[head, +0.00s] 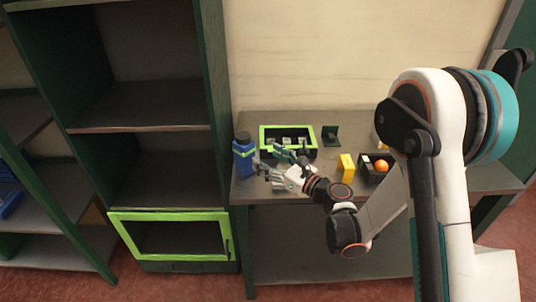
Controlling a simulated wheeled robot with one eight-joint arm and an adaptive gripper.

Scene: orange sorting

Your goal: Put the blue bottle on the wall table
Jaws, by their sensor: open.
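The blue bottle (244,160) has a dark cap and a pale green band. It stands upright on the left end of the wall table (262,193), close to the table's left edge. My gripper (268,170) is open just to the right of the bottle, with its fingers pointing toward it. From this view I cannot tell whether a fingertip touches the bottle. The bottle shows almost whole. My arm hides part of the table's right side.
On the table are a green-rimmed dark crate (263,139), a small dark green stand (330,136), a yellow block (346,168) and a dark box with an orange (381,166). A dark shelf unit (150,128) with a green-framed lower door (172,216) stands left.

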